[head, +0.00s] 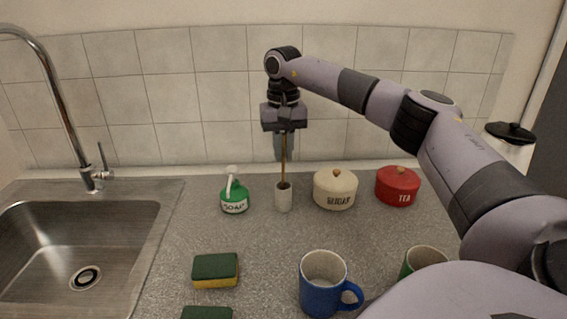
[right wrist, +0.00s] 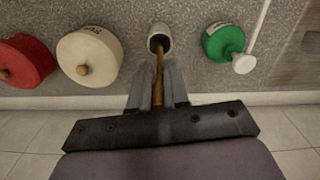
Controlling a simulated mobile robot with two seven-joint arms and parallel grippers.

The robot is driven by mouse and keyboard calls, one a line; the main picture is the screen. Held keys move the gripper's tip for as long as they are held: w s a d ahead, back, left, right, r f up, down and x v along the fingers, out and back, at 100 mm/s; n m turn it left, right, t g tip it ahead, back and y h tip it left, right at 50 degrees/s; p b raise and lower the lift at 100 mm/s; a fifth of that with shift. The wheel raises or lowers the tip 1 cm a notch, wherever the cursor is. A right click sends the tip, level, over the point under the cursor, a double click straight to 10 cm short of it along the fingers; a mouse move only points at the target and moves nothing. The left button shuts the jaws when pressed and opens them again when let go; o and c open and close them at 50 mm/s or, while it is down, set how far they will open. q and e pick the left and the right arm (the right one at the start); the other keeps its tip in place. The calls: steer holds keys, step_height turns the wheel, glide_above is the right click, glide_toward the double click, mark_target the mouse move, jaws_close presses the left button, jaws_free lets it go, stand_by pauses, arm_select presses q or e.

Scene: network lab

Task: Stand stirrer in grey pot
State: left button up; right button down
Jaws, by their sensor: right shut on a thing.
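The grey pot (head: 284,198) is a small pale cylinder standing on the counter between the soap bottle and the sugar pot. The stirrer (head: 283,161) is a thin brown stick, upright, with its lower end at the pot's mouth and seemingly inside it. My right gripper (head: 285,157) is above the pot, shut on the stirrer's upper part. In the right wrist view the stirrer (right wrist: 159,65) runs from between the fingers (right wrist: 158,90) into the dark opening of the pot (right wrist: 160,35). Whether its lower end touches the bottom is hidden. My left gripper is not in view.
A green soap bottle (head: 235,196) stands close left of the pot; a cream sugar pot (head: 335,190) stands close right, then a red tea pot (head: 397,186). A blue mug (head: 321,287), a green mug (head: 421,261) and sponges (head: 215,269) are nearer. A sink (head: 75,245) is left.

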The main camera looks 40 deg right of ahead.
mark_target(284, 163)
steer(key=shift+f, duration=2.1)
steer(key=c, duration=1.1)
jaws_free()
step_height(284, 163, up, 12)
steer(key=shift+r, duration=0.25)
steer(key=shift+s+f, duration=0.1)
